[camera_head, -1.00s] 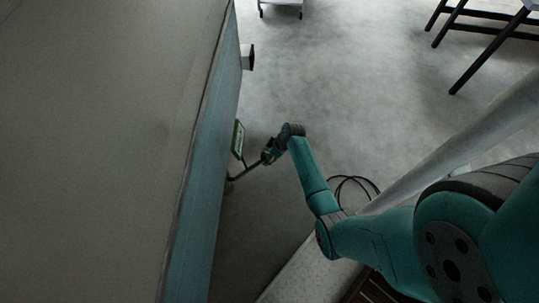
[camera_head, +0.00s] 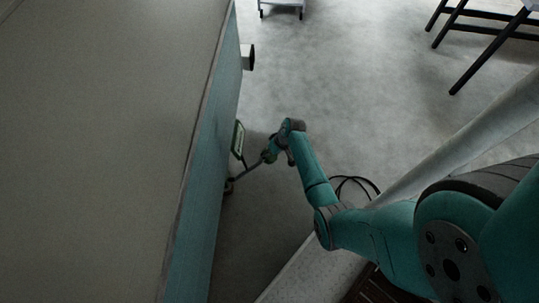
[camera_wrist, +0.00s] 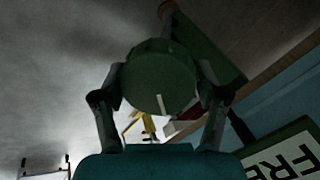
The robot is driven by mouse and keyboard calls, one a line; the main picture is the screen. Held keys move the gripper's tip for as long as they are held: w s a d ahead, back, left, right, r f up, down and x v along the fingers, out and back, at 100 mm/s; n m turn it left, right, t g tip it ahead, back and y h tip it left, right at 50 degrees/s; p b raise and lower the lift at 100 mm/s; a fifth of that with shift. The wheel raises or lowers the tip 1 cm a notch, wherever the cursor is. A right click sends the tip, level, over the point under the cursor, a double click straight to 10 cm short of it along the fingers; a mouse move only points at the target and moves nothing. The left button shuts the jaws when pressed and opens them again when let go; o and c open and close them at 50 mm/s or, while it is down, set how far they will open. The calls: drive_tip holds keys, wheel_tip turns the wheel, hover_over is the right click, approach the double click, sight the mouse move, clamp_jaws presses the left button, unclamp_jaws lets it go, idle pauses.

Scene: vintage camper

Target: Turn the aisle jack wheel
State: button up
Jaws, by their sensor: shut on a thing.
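The jack wheel is a round dark green disc (camera_wrist: 160,82) with a white line on its face, seen close up in the wrist view. The fingers of my gripper (camera_wrist: 162,76) are on its left and right sides, shut on it. In the head view my gripper (camera_head: 270,154) is low beside the blue-sided unit, at the end of a thin dark rod that runs to the unit's base. The wheel is too small there to make out clearly.
The long blue-sided unit (camera_head: 205,165) with a pale top fills the left. A green-framed sign (camera_head: 238,139) is beside it; its lettering shows in the wrist view (camera_wrist: 285,158). Cables (camera_head: 352,184) lie on the floor. Dark furniture legs (camera_head: 490,55) stand at upper right. The middle floor is open.

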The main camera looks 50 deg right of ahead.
idle(0.3)
drive_tip(key=o, duration=1.2)
drive_tip(key=shift+c, duration=0.2)
drive_tip(key=v, duration=1.2)
drive_tip(key=shift+f, duration=0.15)
